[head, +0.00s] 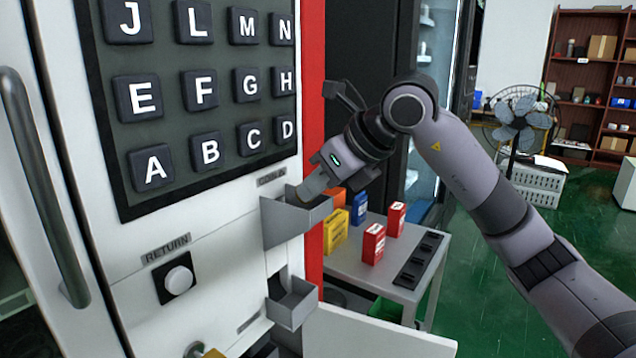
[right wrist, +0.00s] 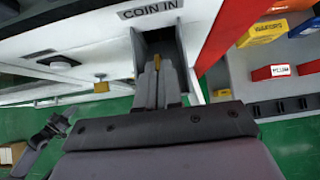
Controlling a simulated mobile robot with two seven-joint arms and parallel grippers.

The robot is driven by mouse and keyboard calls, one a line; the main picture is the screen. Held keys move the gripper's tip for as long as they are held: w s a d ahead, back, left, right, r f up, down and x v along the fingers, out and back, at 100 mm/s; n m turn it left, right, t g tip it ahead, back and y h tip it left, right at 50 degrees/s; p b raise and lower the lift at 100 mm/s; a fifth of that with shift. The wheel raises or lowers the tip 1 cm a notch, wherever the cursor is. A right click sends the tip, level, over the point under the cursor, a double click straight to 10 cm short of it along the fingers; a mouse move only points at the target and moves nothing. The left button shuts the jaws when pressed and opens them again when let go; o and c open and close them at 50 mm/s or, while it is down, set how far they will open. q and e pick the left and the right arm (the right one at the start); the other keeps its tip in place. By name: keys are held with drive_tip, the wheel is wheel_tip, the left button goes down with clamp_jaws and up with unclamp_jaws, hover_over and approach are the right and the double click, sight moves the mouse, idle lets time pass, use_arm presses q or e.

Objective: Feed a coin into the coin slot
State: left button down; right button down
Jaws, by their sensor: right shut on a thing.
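The coin slot is a grey open-topped holder (head: 287,224) on the white machine front, under the COIN IN label. It also shows in the right wrist view, below the label (right wrist: 150,12). My right gripper (head: 308,192) reaches into the holder's opening from the right. In the right wrist view my right gripper (right wrist: 158,72) is shut, with a small gold coin (right wrist: 157,61) at its fingertips, inside the dark recess. The coin cannot be made out in the head view. I cannot tell whether it touches the slot.
A lettered keypad (head: 200,100) is above and a RETURN button (head: 178,280) lower left. A smaller grey tray (head: 292,303) juts out below the slot. Coloured boxes, including a red one (head: 373,244), stand on a side table (head: 345,262) close by on the right.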

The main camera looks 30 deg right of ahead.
drive_tip(key=c, duration=1.2)
unclamp_jaws()
drive_tip(key=v, duration=0.7)
drive_tip(key=shift+r, duration=0.1)
